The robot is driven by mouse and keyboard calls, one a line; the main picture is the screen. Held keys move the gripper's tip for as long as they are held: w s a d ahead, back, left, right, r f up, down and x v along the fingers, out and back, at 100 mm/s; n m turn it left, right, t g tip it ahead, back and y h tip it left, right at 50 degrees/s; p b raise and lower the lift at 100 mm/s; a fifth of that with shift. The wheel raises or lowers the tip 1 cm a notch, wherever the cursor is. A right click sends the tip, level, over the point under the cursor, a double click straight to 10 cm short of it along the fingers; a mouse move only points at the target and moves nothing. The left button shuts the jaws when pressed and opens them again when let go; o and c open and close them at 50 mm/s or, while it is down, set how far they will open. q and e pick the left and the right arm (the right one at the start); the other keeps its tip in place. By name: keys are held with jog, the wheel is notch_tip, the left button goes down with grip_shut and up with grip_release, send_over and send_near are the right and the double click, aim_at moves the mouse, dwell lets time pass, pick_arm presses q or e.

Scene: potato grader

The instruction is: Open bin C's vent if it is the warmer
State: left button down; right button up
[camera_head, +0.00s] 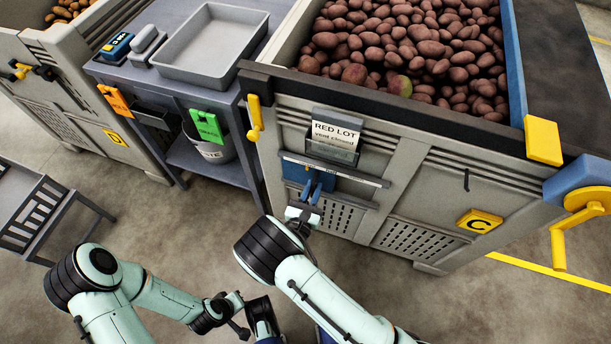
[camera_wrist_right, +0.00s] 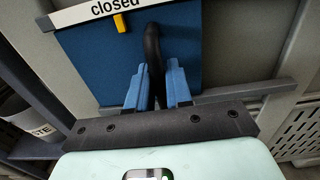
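Bin C (camera_head: 420,160) is a grey bin with a yellow C plate (camera_head: 480,221), full of red potatoes (camera_head: 410,45). Its blue vent panel (camera_head: 293,171) is low on the front; it also shows in the right wrist view (camera_wrist_right: 90,60). A strip above it reads "closed" (camera_wrist_right: 108,8), with a yellow pointer (camera_wrist_right: 121,23) at that word. My right gripper (camera_wrist_right: 157,85) has its blue fingers close on both sides of the black vent handle (camera_wrist_right: 153,48). Bin D (camera_head: 60,100), with yellow potatoes, stands at left. My left arm is folded low; its fingers are not clear.
A grey table (camera_head: 255,80) between the bins holds a grey tray (camera_head: 210,50), a blue device (camera_head: 117,45), and green and orange tags. A white bucket (camera_head: 212,150) stands beneath. A "RED LOT" card (camera_head: 335,135) hangs above the vent. A yellow crank (camera_head: 560,245) sticks out at right.

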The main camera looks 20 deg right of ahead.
grip_shut()
jog(key=shift+s+d+p, duration=0.5)
jog(key=shift+s+d, duration=0.3)
jog(key=shift+d, duration=0.35)
jog(key=shift+s+d+p, duration=0.5)
jog(key=shift+s+d, duration=0.25)
jog(key=shift+d, duration=0.35)
jog(key=shift+s+d+p, duration=0.35)
jog(key=shift+s+d, duration=0.4)
jog(key=shift+d, duration=0.45)
jog(key=shift+s+d+p, duration=0.4)
jog(key=shift+s+d, duration=0.45)
jog(key=shift+d, duration=0.35)
jog(key=shift+s+d+p, duration=0.35)
jog(key=shift+s+d, duration=0.5)
jog(key=shift+d, duration=0.3)
jog(key=shift+f, duration=0.1)
jog(key=o, duration=1.2)
grip_release()
